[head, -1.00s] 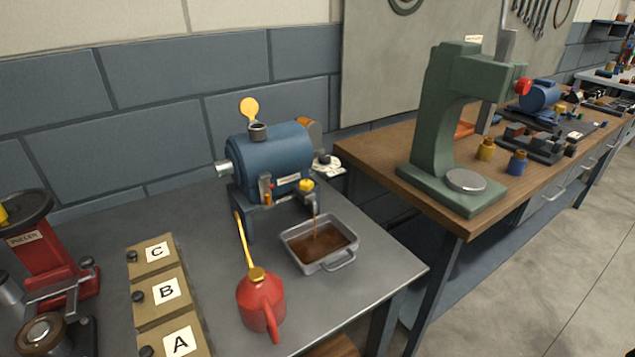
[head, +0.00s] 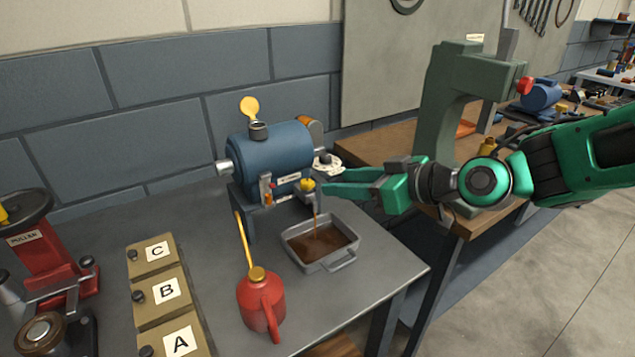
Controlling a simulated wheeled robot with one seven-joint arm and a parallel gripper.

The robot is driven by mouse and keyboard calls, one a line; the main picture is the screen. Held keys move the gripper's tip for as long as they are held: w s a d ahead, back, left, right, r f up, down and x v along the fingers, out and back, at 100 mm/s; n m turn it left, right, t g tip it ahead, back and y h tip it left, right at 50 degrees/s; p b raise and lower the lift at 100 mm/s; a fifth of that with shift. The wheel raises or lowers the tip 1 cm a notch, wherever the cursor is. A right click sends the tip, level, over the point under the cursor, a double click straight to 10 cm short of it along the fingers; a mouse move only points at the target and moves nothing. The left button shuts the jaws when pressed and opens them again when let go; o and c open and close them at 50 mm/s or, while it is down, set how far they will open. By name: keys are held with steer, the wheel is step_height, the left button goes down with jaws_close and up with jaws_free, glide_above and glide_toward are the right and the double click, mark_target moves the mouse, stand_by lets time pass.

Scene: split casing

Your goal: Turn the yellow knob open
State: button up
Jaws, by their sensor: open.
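The yellow knob (head: 307,185) sits on the front of the blue casing (head: 270,154), low on its right side, above a small spout. A thin brown stream runs from the spout into a grey metal tray (head: 346,263) holding brown liquid. My gripper (head: 326,189) reaches in from the right, with its green fingers pointing left and their tips just right of the knob. The fingers overlap closely in this view, and I cannot tell whether they touch the knob. Nothing shows between them.
A red oil can (head: 261,303) with a long yellow spout stands in front of the casing. A green press (head: 445,120) stands behind my arm on the wooden bench.

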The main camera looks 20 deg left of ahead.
mark_target(309, 182)
steer(key=x, duration=0.9)
steer(key=shift+f, duration=0.15)
steer(key=shift+w+d, duration=0.1)
steer(key=c, duration=1)
